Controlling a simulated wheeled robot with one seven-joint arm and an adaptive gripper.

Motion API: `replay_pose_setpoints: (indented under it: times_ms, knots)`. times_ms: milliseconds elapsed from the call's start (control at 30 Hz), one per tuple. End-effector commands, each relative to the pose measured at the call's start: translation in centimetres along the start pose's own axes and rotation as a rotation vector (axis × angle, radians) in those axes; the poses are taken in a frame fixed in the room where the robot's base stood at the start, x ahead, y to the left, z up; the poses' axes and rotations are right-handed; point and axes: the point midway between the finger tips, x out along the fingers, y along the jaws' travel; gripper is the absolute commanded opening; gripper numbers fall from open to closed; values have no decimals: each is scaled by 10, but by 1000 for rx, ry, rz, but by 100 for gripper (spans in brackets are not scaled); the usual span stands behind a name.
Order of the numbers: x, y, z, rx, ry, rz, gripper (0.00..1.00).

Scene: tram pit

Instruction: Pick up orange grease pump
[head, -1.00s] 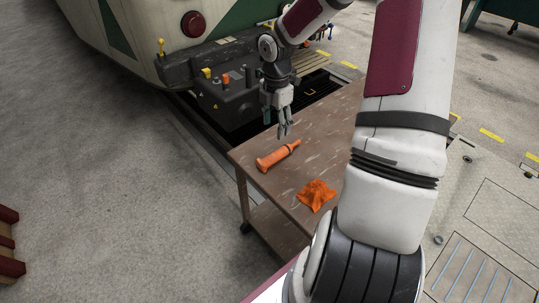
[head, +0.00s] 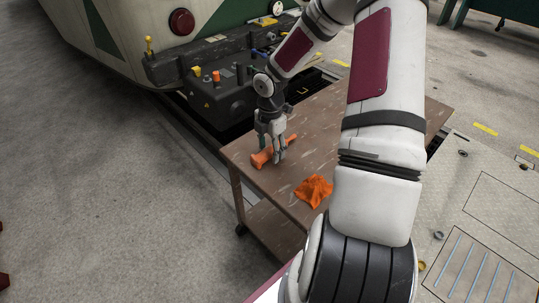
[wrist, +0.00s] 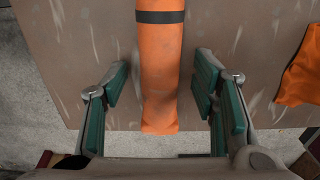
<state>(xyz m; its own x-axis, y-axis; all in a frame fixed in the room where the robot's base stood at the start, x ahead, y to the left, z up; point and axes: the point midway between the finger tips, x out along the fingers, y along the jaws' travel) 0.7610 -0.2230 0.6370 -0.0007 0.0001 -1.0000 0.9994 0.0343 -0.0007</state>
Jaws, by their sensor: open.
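The orange grease pump (head: 262,158) lies on its side on the brown trolley table, near its far left corner. In the wrist view the pump (wrist: 160,65) is an orange cylinder with a black band, running up the picture. My gripper (head: 277,154) is low over the table at the pump and hides part of it in the head view. In the wrist view my gripper (wrist: 160,92) is open, with one green-padded finger on each side of the pump. A gap shows between each finger and the pump.
An orange crumpled cloth (head: 313,190) lies on the table (head: 318,133) nearer to me; its edge shows at the right of the wrist view (wrist: 302,75). The tram front (head: 130,40) with its dark coupler block stands behind the table.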

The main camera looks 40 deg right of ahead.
Motion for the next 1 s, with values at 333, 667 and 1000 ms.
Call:
replay_pose_setpoints:
  times_ms: [333, 667, 1000]
  knots:
    - [1, 0, 0, 0, 0, 0, 24]
    - [0, 0, 0, 0, -1, 1, 0]
    - [-39, 0, 1, 1, -3, 3, 0]
